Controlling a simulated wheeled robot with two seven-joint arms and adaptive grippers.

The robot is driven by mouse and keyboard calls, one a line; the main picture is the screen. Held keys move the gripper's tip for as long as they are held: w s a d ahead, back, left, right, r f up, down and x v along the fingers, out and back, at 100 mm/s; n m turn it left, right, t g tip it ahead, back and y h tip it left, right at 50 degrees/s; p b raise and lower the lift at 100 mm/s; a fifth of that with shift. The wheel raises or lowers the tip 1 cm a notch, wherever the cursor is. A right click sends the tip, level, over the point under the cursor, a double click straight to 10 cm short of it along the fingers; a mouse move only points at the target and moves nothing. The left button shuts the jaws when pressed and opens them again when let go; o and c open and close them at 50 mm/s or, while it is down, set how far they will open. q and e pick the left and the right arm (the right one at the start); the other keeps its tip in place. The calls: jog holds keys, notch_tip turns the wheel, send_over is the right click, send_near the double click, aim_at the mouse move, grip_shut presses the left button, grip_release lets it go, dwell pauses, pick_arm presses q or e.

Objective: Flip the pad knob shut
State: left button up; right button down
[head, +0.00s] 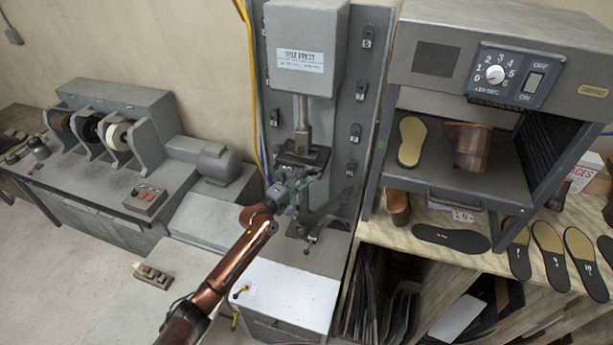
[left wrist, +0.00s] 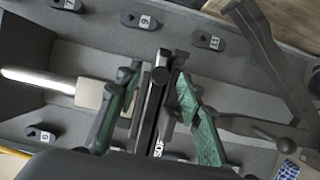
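The grey press (head: 305,50) stands at the centre of the head view, with a dark pad plate (head: 303,155) at the lower end of its ram. My left gripper (head: 303,184) is just below this plate. In the left wrist view its green-lined fingers (left wrist: 160,110) stand apart, on either side of a dark, edge-on plate assembly (left wrist: 152,110). A small rounded end shows at the top of that assembly; I cannot tell whether it is the pad knob. Finger contact is unclear. A ball-ended lever (left wrist: 285,144) shows at the right. My right gripper is not in view.
Numbered dark pieces (head: 360,90) hang on the panel behind the press. A white-topped cabinet (head: 290,290) stands in front. A grinding machine (head: 115,120) is at the left. An oven-like cabinet (head: 500,25) with soles stands close at the right.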

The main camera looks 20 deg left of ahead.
pick_arm(q)
jog(key=shift+w+d, duration=0.1)
jog(key=shift+w, duration=0.1)
grip_shut()
dwell(0.4)
